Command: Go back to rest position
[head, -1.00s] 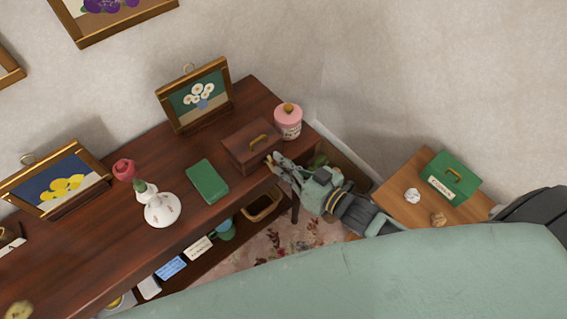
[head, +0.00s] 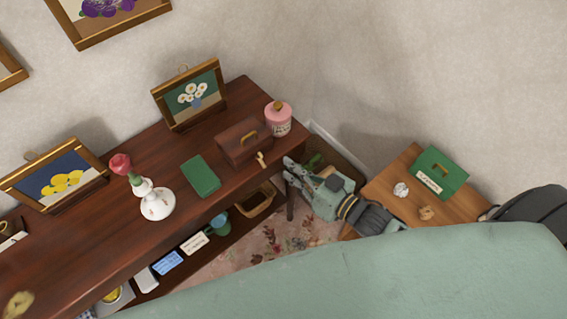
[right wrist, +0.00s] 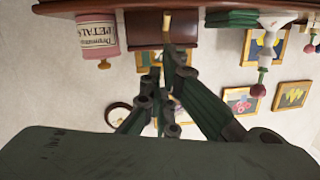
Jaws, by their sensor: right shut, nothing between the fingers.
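My right gripper (head: 288,171) is shut and empty. It is just off the front edge of the dark wooden table (head: 105,234), near its right end, apart from the brown box (head: 239,145). The box has a brass handle on its closed lid. A small brass piece (head: 261,160) is at the box's front; I cannot tell if it is a key or a clasp. In the right wrist view, which is upside down, the gripper's fingers (right wrist: 165,65) point toward the box (right wrist: 150,30) and the brass piece (right wrist: 166,21). My left gripper is not in view.
A pink jar (head: 278,120), green book (head: 200,176), white vase with a rose (head: 157,203) and framed pictures stand on the table. A lower shelf holds a basket (head: 256,203) and cards. At right, a side table (head: 396,207) bears a green box (head: 440,172) and crumpled paper.

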